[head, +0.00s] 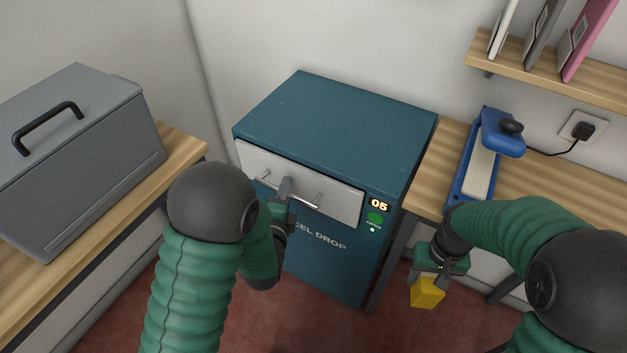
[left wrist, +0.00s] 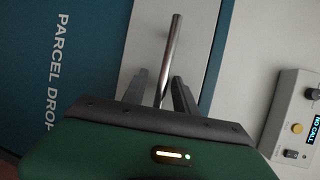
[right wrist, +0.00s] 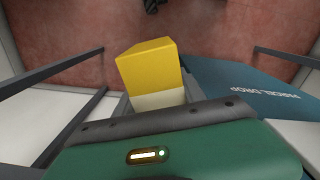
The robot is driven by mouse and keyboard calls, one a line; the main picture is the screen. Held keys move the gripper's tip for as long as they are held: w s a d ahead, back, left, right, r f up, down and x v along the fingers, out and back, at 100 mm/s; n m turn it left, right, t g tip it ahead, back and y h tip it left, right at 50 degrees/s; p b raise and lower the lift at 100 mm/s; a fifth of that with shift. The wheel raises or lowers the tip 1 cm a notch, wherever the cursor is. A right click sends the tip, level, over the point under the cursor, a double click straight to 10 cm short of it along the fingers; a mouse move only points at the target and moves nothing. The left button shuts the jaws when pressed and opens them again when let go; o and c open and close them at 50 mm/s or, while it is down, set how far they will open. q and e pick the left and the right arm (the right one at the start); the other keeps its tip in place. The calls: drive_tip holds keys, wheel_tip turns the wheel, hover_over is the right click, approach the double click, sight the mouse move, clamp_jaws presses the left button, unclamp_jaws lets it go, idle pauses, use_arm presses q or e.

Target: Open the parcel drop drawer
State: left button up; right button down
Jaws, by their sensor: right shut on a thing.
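The parcel drop drawer has a white front (head: 335,201) in the upper part of a teal cabinet (head: 335,115). The front looks closed against the cabinet. A metal bar handle (head: 303,199) runs across it, and the bar also shows in the left wrist view (left wrist: 172,50). My left gripper (head: 286,187) is at the handle. In the left wrist view its fingers (left wrist: 161,88) stand on either side of the bar, with gaps visible. My right gripper (head: 430,273) is shut on a yellow block (head: 427,293), right of the cabinet. The block's lower part looks pale in the right wrist view (right wrist: 150,72).
A display reading 05 and a green button (head: 375,217) sit right of the drawer. A grey case (head: 85,150) stands on the left bench. A blue device (head: 480,165) stands on the right bench, under a shelf (head: 550,75) with binders. Red floor lies in front.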

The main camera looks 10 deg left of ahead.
use_arm(q)
drive_tip(key=shift+s+r, duration=0.15)
drive_tip(key=shift+c, duration=0.5)
clamp_jaws()
drive_tip(key=shift+f, duration=0.2)
idle(0.6)
